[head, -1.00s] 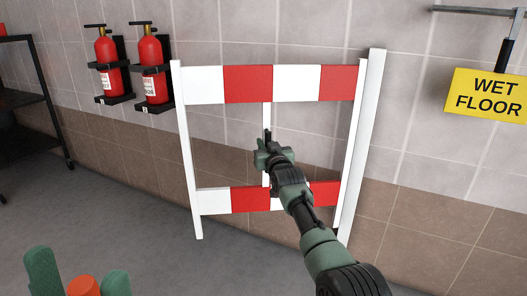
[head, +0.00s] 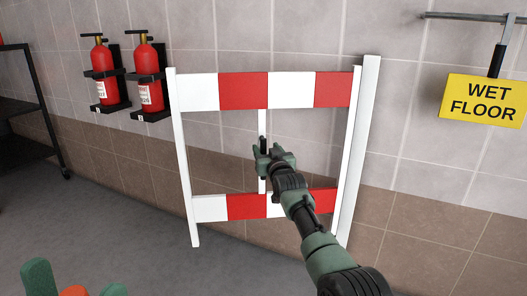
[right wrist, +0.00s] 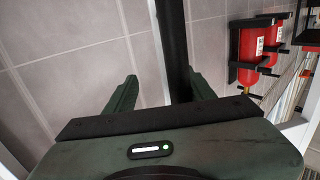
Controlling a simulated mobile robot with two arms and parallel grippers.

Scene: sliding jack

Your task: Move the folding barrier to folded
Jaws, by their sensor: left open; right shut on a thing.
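The folding barrier (head: 291,90) stands spread open in front of the tiled wall in the head view, with red and white boards between white posts. In the right wrist view, a dark bar (right wrist: 174,50) runs between the fingers of my right gripper (right wrist: 163,95). My left gripper (head: 74,275) is open at the bottom left, away from the barrier, with an orange part visible between its fingers.
Two red fire extinguishers (head: 146,75) hang on the wall left of the barrier. A dark shelf rack (head: 40,151) stands at the far left. A yellow wet floor sign (head: 484,99) hangs at the right. The floor (head: 130,225) left of the barrier is clear.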

